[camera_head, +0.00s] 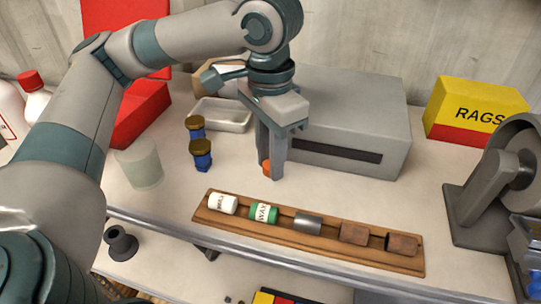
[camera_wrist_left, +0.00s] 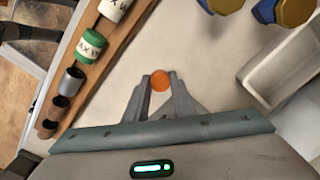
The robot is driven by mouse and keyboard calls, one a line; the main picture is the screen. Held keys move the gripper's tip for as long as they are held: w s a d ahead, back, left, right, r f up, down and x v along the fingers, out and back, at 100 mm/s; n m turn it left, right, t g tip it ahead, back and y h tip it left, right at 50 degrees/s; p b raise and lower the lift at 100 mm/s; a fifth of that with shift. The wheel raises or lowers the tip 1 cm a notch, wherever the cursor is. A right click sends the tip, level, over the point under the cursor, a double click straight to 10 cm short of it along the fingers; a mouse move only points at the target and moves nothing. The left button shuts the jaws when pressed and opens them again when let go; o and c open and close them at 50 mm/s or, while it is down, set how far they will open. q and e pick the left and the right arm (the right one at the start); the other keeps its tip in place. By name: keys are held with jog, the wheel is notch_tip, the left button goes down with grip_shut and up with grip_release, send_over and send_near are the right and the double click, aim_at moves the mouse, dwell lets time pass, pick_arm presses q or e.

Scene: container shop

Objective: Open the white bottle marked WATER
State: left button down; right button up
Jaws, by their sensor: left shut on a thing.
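My left gripper (camera_head: 270,168) points down above the bench, its fingers shut on a small round orange piece (camera_head: 266,168). In the left wrist view the orange piece (camera_wrist_left: 160,82) sits between the fingertips (camera_wrist_left: 160,85). I cannot tell whether anything is under it. Two white bottles stand at the left edge: one with a red cap (camera_head: 36,98) and one cut off by the frame (camera_head: 10,104), with a red-edged label. I cannot read WATER on either. A white labelled cylinder (camera_head: 222,204) lies in the wooden rack; its word is unclear. My right gripper is not in view.
The wooden rack (camera_head: 412,264) along the front edge also holds a green-labelled cylinder (camera_head: 263,212). Two blue jars (camera_head: 202,156), a clear cup (camera_head: 140,164) and a white tray (camera_head: 222,115) stand left of the gripper. A grey box (camera_head: 360,115) stands close behind. A RAGS box (camera_head: 475,112) is right.

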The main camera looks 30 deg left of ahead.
pick_arm(q)
jog(key=shift+f, duration=0.1)
jog(key=c, duration=1.5)
grip_release()
notch_tip(320, 180, up, 12)
jog(key=shift+r+b, duration=0.15)
jog(key=shift+b, duration=0.65)
